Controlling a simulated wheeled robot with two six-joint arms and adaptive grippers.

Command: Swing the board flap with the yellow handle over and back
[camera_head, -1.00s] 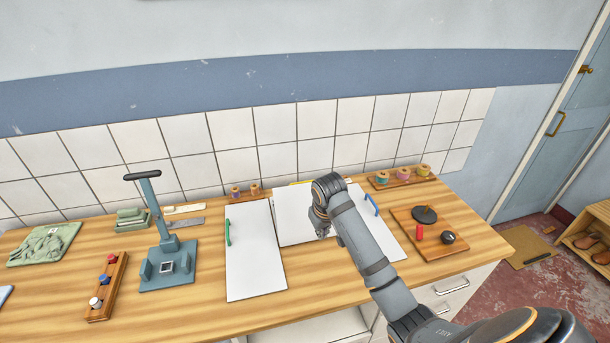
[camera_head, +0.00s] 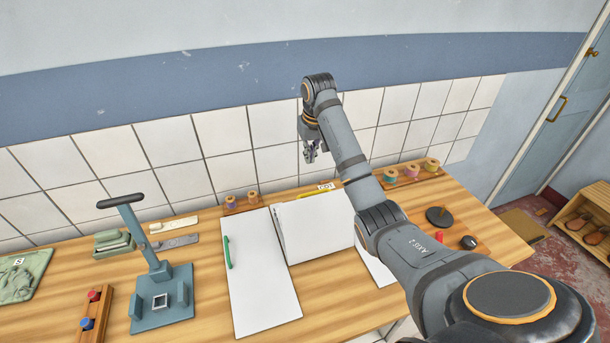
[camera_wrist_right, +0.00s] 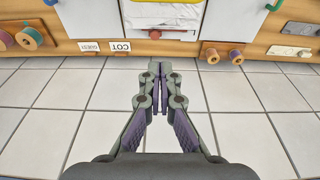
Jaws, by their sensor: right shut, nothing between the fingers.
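Three white board panels lie on the wooden worktop. The left panel (camera_head: 262,290) has a green handle (camera_head: 227,252). The middle panel (camera_head: 315,228) has a yellow handle (camera_head: 312,194) at its back edge, by a small label. The right panel (camera_head: 374,262) is mostly hidden by my right arm. My left gripper is out of view.
Thread spools stand in racks behind the panels at left (camera_head: 241,203) and right (camera_head: 412,172). A blue-grey press (camera_head: 160,295) with an upright lever stands left of the panels. A black disc (camera_head: 439,216) lies at right. The tiled wall closes off the back.

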